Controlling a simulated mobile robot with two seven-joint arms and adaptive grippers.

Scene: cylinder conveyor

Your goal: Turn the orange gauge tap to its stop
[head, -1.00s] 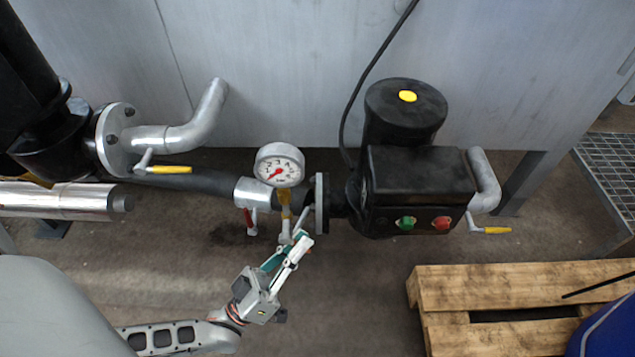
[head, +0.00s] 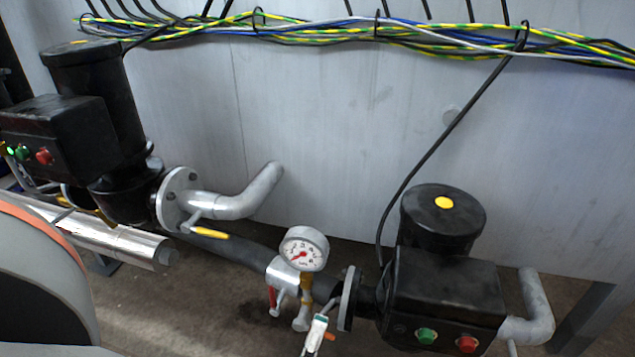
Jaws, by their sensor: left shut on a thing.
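The round white pressure gauge (head: 304,248) with a red needle stands on a brass stem above the pipe. Below it, a small orange piece of the gauge tap (head: 329,337) shows at the bottom edge beside my left gripper (head: 318,325). The left gripper is shut on the orange gauge tap; its fingers hide most of the tap, and the rest of the gripper is cut off by the frame. The tap's angle cannot be read. My right gripper is not in view.
A black pump (head: 440,285) with green and red buttons stands close right of the gauge. A red lever (head: 271,300) hangs just left of it. A yellow-handled valve (head: 210,235) sits further left. Bundled cables (head: 330,35) run along the grey wall.

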